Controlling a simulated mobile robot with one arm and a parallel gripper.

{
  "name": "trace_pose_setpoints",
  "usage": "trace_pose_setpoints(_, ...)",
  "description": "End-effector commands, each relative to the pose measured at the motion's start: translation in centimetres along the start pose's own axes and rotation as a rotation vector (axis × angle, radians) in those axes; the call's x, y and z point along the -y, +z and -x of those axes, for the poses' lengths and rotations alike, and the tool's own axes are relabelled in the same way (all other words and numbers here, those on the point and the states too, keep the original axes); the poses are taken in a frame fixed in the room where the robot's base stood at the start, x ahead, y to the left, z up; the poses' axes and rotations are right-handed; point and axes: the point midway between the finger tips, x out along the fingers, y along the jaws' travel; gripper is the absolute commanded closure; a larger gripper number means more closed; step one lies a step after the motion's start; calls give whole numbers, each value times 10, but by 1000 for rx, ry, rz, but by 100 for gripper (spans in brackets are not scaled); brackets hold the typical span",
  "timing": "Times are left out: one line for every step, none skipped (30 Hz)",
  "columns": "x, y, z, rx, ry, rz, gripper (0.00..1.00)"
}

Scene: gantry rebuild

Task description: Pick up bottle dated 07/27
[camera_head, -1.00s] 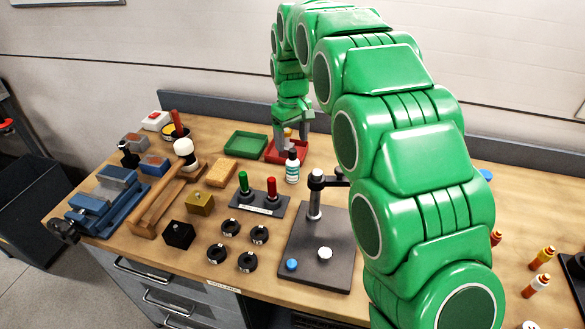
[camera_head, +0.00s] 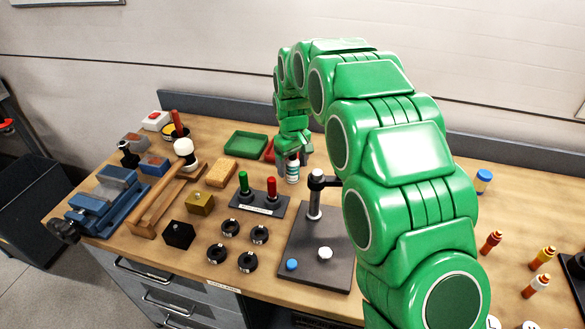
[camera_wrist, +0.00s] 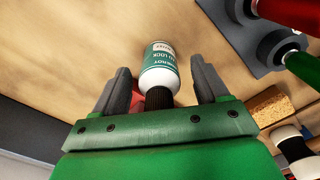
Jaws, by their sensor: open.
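A white bottle with a teal label and black cap (camera_head: 292,172) stands on the bench near the back middle. My gripper (camera_head: 293,160) is close behind it and hides its upper part. In the wrist view, the bottle (camera_wrist: 161,68) shows between the two dark fingers of my gripper (camera_wrist: 160,72), its black cap toward the palm. The fingers are apart, with a visible gap on both sides of the bottle. Some label lettering shows, but I cannot read a date on it.
A stand with a post (camera_head: 315,205) is just in front right; a red and green handled block (camera_head: 258,205) is front left. Several small bottles (camera_head: 491,242) stand far right.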

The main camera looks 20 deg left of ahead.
Motion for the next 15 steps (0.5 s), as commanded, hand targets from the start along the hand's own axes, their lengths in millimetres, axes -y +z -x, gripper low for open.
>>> trace_pose_setpoints(0,0,-1,0,0,0,26)
trace_pose_setpoints(0,0,-1,0,0,0,26)
trace_pose_setpoints(0,0,0,-1,0,0,26)
trace_pose_setpoints(0,0,0,-1,1,0,26)
trace_pose_setpoints(0,0,0,-1,0,0,26)
trace_pose_setpoints(0,0,0,-1,0,0,28)
trace_pose_setpoints(0,0,0,-1,1,0,32)
trace_pose_setpoints(0,0,0,-1,1,0,37)
trace_pose_setpoints(0,0,0,-1,1,0,43)
trace_pose_setpoints(0,0,0,-1,1,0,48)
trace_pose_setpoints(0,0,0,-1,0,0,52)
trace_pose_setpoints(0,0,0,-1,0,0,58)
trace_pose_setpoints(0,0,0,-1,1,0,63)
trace_pose_setpoints(0,0,0,-1,1,0,68)
trace_pose_setpoints(0,0,0,-1,1,0,74)
